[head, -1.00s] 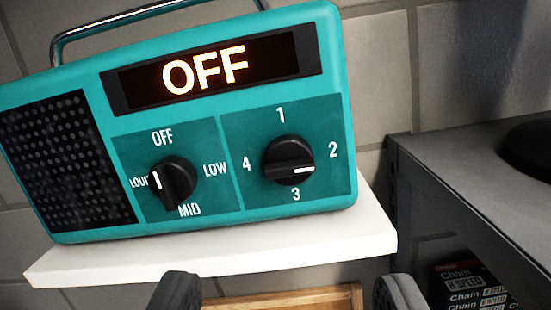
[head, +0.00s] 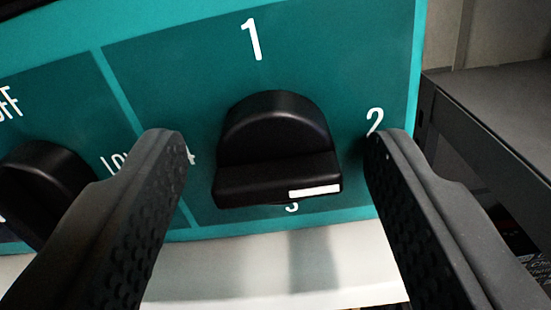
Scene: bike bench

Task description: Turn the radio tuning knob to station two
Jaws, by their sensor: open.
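The teal radio (head: 340,50) fills most of the view. Its black tuning knob (head: 277,145) sits in the right panel, with 1 above it, 2 to its right and 3 below, partly covered. The 4 at its left is mostly hidden by a finger. The knob's grip bar lies nearly level, its white mark at the right end, pointing roughly right, a little below the 2. My gripper (head: 275,145) is open, with one finger on each side of the knob and a visible gap on both sides. The display is out of view.
The second knob (head: 45,190) is at the left, close to my left finger and partly cut off. The white shelf (head: 260,275) runs under the radio. A dark metal shelf unit (head: 495,130) stands to the right.

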